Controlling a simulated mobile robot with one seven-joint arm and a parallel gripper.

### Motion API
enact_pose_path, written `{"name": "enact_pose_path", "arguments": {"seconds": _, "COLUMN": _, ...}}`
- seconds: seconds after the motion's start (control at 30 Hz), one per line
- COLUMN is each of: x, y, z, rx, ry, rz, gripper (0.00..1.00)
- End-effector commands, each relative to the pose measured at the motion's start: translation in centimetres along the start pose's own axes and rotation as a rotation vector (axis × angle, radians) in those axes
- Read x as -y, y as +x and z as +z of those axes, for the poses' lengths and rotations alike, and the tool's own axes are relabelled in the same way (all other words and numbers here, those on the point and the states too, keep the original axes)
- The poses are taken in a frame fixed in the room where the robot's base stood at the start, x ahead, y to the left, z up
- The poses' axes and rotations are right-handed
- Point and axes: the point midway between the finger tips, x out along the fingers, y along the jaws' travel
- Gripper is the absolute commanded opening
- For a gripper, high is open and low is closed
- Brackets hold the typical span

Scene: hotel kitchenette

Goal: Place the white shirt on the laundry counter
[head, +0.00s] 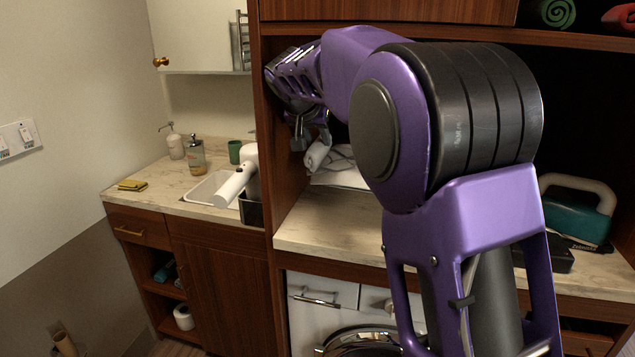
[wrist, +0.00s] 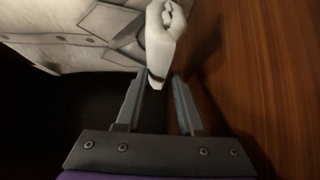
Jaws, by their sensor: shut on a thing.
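My gripper (head: 308,138) is at the back left of the niche, beside its wooden side wall. In the wrist view its two fingers (wrist: 164,80) are closed on a bunched white end of the white shirt (wrist: 75,22). The shirt's flat part, with a seam and small round buttons, spreads to the upper left there. In the head view the shirt (head: 340,158) shows just below the gripper, at the back of the laundry counter (head: 318,232), partly hidden by my arm. I cannot tell how much of it rests on the counter.
A washing machine (head: 321,289) stands under the counter. A teal iron (head: 578,213) is on the right. The wooden side wall (wrist: 265,70) is close to the gripper's right in the wrist view. A sink (head: 207,188) and soap bottles are at left. The counter's front left is bare.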

Motion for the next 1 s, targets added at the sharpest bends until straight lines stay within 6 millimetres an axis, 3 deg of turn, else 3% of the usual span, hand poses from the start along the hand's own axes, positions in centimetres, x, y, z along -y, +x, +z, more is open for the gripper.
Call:
{"name": "enact_pose_path", "arguments": {"seconds": 0.03, "x": -0.5, "y": 1.2, "z": 1.2, "rx": 0.004, "ry": -0.003, "rz": 0.007, "gripper": 0.00}}
{"name": "enact_pose_path", "arguments": {"seconds": 0.2, "x": -0.5, "y": 3.4, "z": 3.4, "rx": 0.003, "ry": -0.003, "rz": 0.005, "gripper": 0.00}}
{"name": "enact_pose_path", "arguments": {"seconds": 0.47, "x": -0.5, "y": 5.1, "z": 5.1, "rx": 0.003, "ry": -0.002, "rz": 0.005, "gripper": 0.00}}
{"name": "enact_pose_path", "arguments": {"seconds": 0.7, "x": -0.5, "y": 7.7, "z": 7.7, "rx": 0.003, "ry": -0.002, "rz": 0.004, "gripper": 0.00}}
{"name": "enact_pose_path", "arguments": {"seconds": 1.0, "x": 0.0, "y": 8.0, "z": 8.1, "rx": 0.002, "ry": 0.000, "rz": 0.003, "gripper": 0.00}}
